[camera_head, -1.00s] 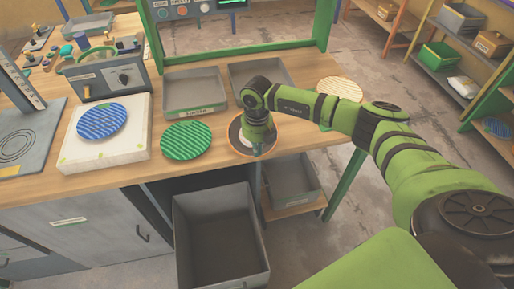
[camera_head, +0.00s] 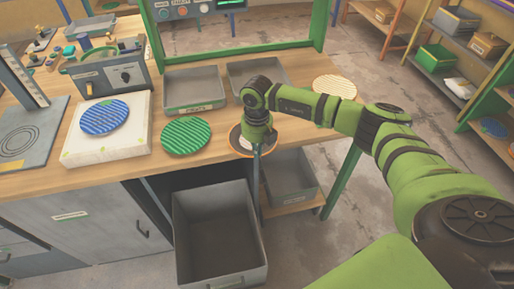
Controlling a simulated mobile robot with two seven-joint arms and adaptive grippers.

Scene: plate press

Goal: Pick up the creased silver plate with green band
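I cannot make out a silver plate with a green band for certain. A round plate or disc (camera_head: 235,141) with an orange-brown rim and a pale middle lies at the table's front edge, mostly covered by my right arm's end. My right gripper (camera_head: 258,150) points down over it; its fingers are too small and hidden to tell open from shut, or whether they touch it. A green ridged plate (camera_head: 186,135) lies left of it. A blue striped plate (camera_head: 104,117) lies on a white block. A cream ridged plate (camera_head: 335,87) lies at the table's right end. My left gripper is not in view.
Two grey trays (camera_head: 194,107) stand behind the plates. A large grey bin (camera_head: 262,272) sits below the front edge. Shelves (camera_head: 440,62) stand at the right.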

